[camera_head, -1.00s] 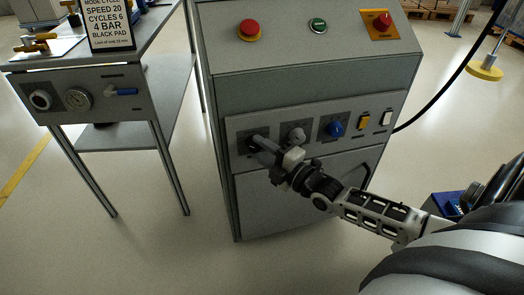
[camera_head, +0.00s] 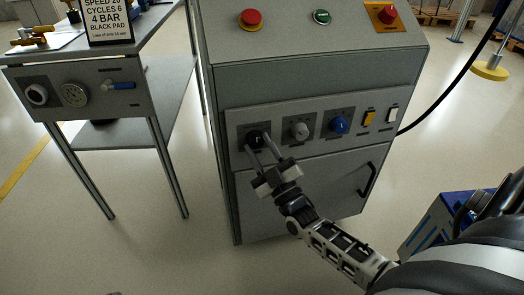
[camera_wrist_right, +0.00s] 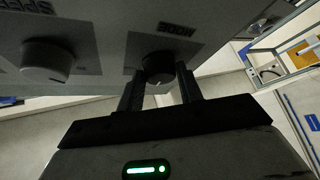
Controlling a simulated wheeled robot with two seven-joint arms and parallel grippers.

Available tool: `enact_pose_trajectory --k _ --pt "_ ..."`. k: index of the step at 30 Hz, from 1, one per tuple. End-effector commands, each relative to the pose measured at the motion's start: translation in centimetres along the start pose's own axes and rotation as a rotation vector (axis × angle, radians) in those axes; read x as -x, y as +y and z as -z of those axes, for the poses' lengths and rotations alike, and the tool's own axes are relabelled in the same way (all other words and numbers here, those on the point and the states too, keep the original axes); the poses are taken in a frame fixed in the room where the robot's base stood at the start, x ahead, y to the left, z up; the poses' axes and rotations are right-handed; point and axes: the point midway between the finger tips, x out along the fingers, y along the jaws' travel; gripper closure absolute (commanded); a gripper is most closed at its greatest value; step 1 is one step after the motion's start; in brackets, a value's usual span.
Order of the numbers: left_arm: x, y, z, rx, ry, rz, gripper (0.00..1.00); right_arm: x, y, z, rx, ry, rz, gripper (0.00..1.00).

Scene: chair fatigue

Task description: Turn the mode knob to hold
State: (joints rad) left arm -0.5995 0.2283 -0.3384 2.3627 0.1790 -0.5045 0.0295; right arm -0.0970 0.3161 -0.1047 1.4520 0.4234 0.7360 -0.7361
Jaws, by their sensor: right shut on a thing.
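The black mode knob (camera_head: 256,138) is the leftmost control on the front panel of the grey cabinet (camera_head: 300,75). In the right wrist view the knob (camera_wrist_right: 158,68) sits under the upside-down label MODE, with a pale mark on its lower face. My right gripper (camera_head: 262,155) has its two fingers on either side of the knob and is shut on it. The fingers (camera_wrist_right: 160,85) partly hide the knob's sides. The knob's position names are too small to read. My left gripper is not in view.
A grey speed knob (camera_head: 299,130), a blue knob (camera_head: 339,125), a yellow switch (camera_head: 369,118) and a white switch (camera_head: 392,115) line the panel to the right. A door handle (camera_head: 368,179) is below. A side table (camera_head: 130,90) stands at left.

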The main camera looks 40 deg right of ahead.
Motion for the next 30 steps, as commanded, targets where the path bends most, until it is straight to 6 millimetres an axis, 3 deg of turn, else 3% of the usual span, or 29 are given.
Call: enact_pose_trajectory --k 15,30 --pt "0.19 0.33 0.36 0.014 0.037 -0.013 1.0 0.05 -0.6 -0.02 -0.265 -0.004 -0.169 0.87" --pt "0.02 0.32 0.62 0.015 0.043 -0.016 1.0 0.0 -0.58 0.02 -0.303 -0.003 -0.193 0.87"
